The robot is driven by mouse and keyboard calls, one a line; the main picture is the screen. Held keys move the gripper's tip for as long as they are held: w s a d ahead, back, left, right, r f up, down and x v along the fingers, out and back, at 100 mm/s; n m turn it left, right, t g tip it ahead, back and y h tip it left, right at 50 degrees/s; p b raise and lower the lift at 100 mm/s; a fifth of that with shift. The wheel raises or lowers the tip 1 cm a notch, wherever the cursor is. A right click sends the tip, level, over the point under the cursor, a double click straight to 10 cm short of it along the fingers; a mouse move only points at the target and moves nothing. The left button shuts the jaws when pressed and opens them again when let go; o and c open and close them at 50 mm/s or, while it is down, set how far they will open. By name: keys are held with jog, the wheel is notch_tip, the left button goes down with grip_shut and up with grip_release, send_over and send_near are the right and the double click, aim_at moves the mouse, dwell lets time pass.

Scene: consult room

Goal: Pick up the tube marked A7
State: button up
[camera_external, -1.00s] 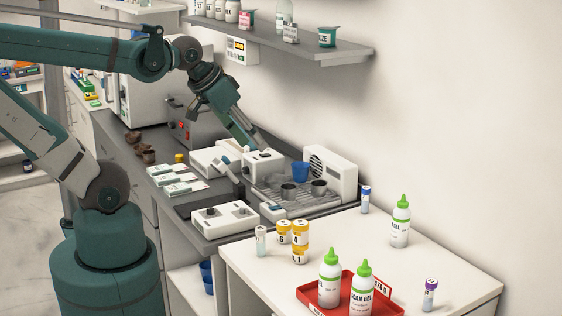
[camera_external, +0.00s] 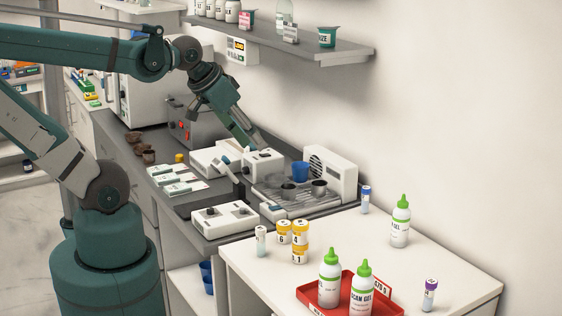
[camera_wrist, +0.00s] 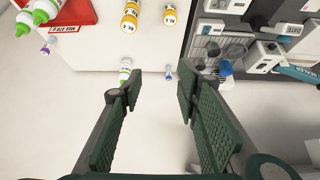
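Three small capped tubes stand on the white counter: a white-capped tube (camera_external: 261,240) at its left edge, a blue-capped tube (camera_external: 365,199) at the back near the wall, and a purple-capped tube (camera_external: 430,295) at the right. No A7 mark is readable on any of them. In the wrist view the blue-capped tube (camera_wrist: 168,72) appears just beyond the fingertips, between them in the picture, and the purple-capped tube (camera_wrist: 47,47) is at the upper left. My gripper (camera_wrist: 158,92) is open and empty. In the external view its fingers are hard to make out beside the equipment.
A green-capped gel bottle (camera_external: 400,222) stands near the blue-capped tube. A shelf (camera_external: 330,52) overhangs the back.

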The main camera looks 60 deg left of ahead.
jog(key=shift+w, duration=0.1)
dwell(0.3)
jog(key=n+g+b, duration=0.1)
jog(key=n+g, duration=0.4)
jog(key=n, duration=1.1)
send_over(365, 187)
jog(key=s+d, duration=0.2)
jog(key=s, duration=0.7)
notch_tip(365, 187, down, 10)
jog(key=w+f+n, duration=0.1)
jog(key=w+f, duration=0.2)
jog(key=f, duration=0.1)
jog(key=w+a+f+n+g, duration=0.1)
jog(key=w+f+n, duration=0.1)
jog(key=f, duration=0.2)
jog(key=w+a+f+n+g, duration=0.1)
jog(key=w+f, duration=0.2)
jog(key=f, duration=0.1)
jog(key=shift+w+f+n+b, duration=0.3)
jog(key=shift+f+n, duration=0.05)
jog(key=shift+n, duration=0.05)
jog(key=shift+w+f+n, duration=0.3)
jog(key=shift+w+f, duration=0.05)
jog(key=shift+f, duration=0.45)
